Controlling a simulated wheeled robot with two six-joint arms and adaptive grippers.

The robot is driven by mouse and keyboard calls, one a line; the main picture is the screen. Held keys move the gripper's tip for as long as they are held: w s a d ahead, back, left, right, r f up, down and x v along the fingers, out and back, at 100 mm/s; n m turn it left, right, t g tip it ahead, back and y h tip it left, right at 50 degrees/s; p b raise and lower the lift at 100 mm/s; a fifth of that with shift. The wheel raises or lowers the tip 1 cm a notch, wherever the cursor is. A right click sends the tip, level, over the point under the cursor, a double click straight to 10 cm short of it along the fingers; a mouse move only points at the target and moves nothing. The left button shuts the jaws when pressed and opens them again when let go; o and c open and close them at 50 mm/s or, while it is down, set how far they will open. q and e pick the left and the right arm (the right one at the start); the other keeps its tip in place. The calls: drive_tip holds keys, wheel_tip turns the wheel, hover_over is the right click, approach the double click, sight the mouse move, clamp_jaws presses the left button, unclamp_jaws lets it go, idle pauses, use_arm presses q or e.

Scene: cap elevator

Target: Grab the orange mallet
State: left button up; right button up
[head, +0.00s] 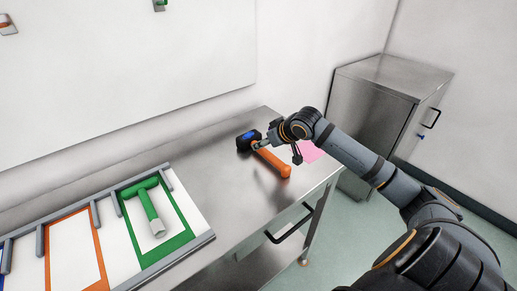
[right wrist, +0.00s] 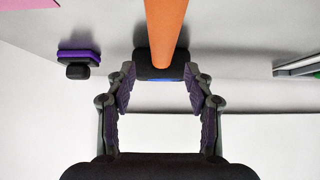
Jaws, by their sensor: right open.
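The orange mallet (head: 272,160) lies on the metal table. Its orange handle points toward the front edge and its black and blue head (head: 247,140) is at the back. My right gripper (head: 277,149) is over the mallet near the head end, with its fingers apart. In the right wrist view the orange handle (right wrist: 165,25) runs down the middle to the dark head (right wrist: 160,65), which shows between the open fingers (right wrist: 160,82). I cannot tell whether the fingers touch it. My left gripper is not in view.
Pink paper (head: 311,152) lies right of the mallet. A purple and black object (right wrist: 78,60) is nearby. A metal cabinet (head: 375,115) stands at right.

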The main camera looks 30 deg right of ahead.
sight(244, 141)
drive_tip(key=x, duration=0.4)
drive_tip(key=shift+w+a+f, duration=0.15)
drive_tip(key=shift+w+f, duration=0.15)
clamp_jaws()
